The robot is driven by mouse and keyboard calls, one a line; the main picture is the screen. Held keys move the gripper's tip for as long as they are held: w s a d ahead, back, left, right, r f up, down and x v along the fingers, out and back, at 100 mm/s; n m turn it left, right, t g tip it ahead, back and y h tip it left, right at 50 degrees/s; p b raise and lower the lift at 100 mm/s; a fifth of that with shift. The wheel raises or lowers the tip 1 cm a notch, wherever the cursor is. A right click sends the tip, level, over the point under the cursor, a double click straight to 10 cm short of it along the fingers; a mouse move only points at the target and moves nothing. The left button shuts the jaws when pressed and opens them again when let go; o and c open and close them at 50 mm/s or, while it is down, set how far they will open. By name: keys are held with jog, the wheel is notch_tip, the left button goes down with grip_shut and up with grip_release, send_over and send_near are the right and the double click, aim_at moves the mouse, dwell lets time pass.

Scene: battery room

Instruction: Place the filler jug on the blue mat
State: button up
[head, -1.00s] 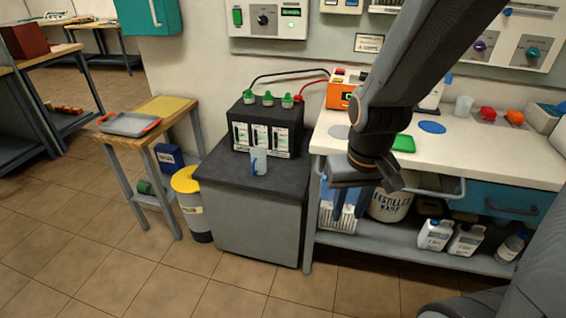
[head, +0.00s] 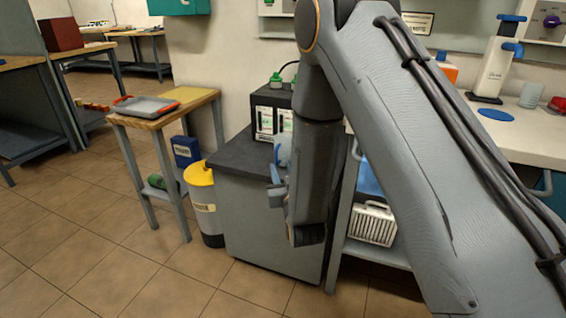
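The filler jug (head: 284,152), small and pale with a blue part, shows only in part at the front of the dark-topped cabinet (head: 240,158). My arm hides its right side. My gripper (head: 275,186) is low in front of the cabinet, beside and slightly below the visible part of the jug. Its fingers are partly hidden by my wrist, so I cannot tell whether they touch the jug or how wide they are apart.
A black battery (head: 267,112) with green caps stands behind the jug. A white and blue device (head: 497,62) stands behind the mat. A yellow-lided bin (head: 202,195) and a wooden table (head: 192,105) are left of the cabinet. My arm hides much of the bench (head: 525,140).

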aim_at(277, 156)
jog(key=shift+b+x, duration=0.4)
jog(key=shift+x, duration=3.5)
jog(key=shift+d, duration=0.1)
grip_shut()
